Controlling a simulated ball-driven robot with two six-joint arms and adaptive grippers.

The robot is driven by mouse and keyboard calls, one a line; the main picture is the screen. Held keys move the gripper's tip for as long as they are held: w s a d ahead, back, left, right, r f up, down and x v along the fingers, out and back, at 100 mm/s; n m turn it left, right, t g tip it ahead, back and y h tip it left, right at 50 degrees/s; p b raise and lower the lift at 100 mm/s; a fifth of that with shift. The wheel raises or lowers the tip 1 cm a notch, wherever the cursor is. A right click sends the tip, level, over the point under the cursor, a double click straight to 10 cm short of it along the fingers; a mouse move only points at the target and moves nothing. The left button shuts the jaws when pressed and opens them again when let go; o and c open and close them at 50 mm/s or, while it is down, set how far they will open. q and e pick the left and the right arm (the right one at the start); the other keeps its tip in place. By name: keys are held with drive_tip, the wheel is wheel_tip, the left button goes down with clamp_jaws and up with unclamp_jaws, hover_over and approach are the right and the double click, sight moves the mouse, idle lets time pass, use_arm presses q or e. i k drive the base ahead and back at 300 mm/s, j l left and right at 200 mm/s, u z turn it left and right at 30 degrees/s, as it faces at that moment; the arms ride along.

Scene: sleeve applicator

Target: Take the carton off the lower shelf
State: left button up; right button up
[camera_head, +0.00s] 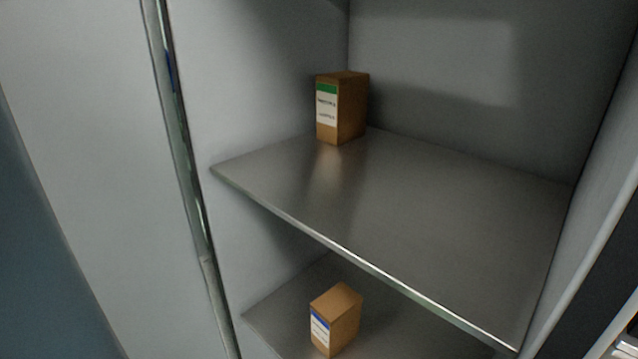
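A small brown carton (340,316) with a white and blue label stands on the lower shelf (409,334), near the bottom of the head view. It appears upright, and its label faces the left front. The upper shelf hangs above and behind it. Neither of my grippers shows in the head view, so nothing is seen touching the carton.
The grey metal upper shelf (430,205) holds another brown carton (350,108) with a green and white label, at its back left. The shelf's front edge runs diagonally above the lower carton. Cabinet walls close in both sides. The rest of the upper shelf is bare.

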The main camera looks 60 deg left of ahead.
sight(335, 315)
drive_tip(key=u, duration=1.55)
